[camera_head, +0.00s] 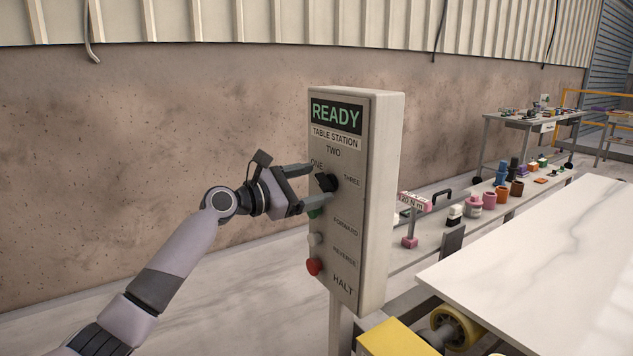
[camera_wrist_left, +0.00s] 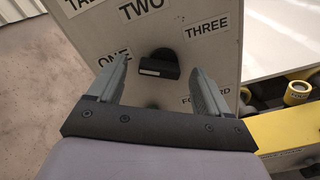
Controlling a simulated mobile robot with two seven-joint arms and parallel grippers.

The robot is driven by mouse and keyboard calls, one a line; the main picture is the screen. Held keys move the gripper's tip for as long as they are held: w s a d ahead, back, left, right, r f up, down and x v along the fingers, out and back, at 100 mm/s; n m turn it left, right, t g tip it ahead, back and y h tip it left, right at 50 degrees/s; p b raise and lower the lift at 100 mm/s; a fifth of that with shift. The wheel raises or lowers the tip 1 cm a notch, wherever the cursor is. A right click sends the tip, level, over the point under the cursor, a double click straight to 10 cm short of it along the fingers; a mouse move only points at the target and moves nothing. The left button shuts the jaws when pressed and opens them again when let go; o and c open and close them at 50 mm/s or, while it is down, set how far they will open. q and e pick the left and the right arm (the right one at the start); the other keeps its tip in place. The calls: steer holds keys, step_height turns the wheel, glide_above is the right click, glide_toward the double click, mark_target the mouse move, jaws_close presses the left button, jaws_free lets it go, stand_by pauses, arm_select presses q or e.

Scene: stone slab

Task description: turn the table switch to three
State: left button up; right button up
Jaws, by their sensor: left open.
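The table switch is a black knob (camera_head: 328,182) on the front of a grey upright control box (camera_head: 381,180). Labels ONE, TWO and THREE sit around it, with ONE left, TWO above and THREE right. In the left wrist view the knob (camera_wrist_left: 165,61) shows a pale mark on its near face; I cannot tell which label it points to. My left gripper (camera_head: 318,187) is open, its two fingers on either side of the knob. In the left wrist view my left gripper (camera_wrist_left: 157,67) frames the knob, and contact is not clear. My right gripper is out of view.
Below the knob are a green button (camera_head: 314,213), a white button (camera_head: 315,239) and a red HALT button (camera_head: 313,266). A green READY display (camera_head: 336,114) tops the box. A white stone slab (camera_head: 550,250) lies at right. Open floor lies left of the box.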

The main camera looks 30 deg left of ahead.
arm_select(q)
steer(key=shift+x, duration=0.8)
steer(key=c, duration=1.1)
steer(key=shift+o, duration=0.3)
